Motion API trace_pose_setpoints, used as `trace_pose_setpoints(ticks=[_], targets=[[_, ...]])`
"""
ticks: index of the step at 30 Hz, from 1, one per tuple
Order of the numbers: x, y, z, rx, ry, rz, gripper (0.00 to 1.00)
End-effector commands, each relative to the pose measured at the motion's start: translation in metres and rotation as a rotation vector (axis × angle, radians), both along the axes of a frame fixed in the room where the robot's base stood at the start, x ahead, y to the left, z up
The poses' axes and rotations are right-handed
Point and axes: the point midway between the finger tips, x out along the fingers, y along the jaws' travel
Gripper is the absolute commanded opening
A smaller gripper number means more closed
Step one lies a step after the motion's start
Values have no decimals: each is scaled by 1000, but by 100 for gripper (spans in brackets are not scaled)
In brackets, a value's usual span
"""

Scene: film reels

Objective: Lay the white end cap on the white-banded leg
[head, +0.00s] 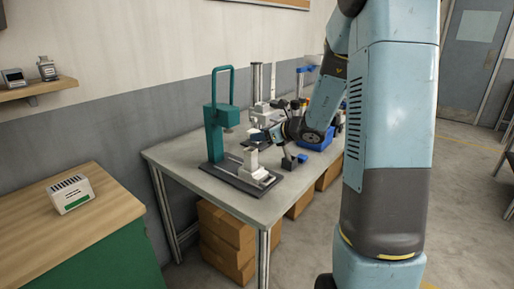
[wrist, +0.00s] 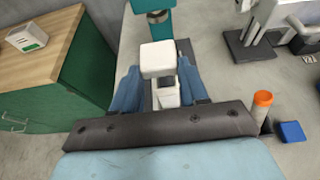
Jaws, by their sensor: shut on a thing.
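My gripper (wrist: 158,76) points down over the bench, its two blue fingers shut on a white block, which I take for the white end cap (wrist: 158,56). The cap is in front of the fingertips in the wrist view. A white upright piece (wrist: 168,97) shows just below the cap, between the fingers. It also shows in the head view (head: 254,163), standing on the dark base plate. I cannot tell whether it bears the white band, nor whether the cap touches it. In the head view my gripper (head: 257,140) is small and partly merges with the things behind.
A teal press frame (head: 216,125) stands just left of my gripper. An orange-topped cylinder (wrist: 262,99) and a blue block (wrist: 291,131) are at right in the wrist view. A blue bin (head: 318,140) stands farther back. The bench's front-left surface (head: 185,157) is clear.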

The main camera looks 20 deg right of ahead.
Motion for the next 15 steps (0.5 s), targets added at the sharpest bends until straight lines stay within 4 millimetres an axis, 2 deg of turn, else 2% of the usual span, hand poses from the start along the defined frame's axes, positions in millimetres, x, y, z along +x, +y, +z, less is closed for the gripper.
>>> trace_pose_setpoints(ticks=[3, 11, 15], targets=[[8, 6, -12, 1, 1, 1, 15], [17, 12, -26, 0, 0, 1, 15], [16, 11, -45, 0, 3, -1, 15]])
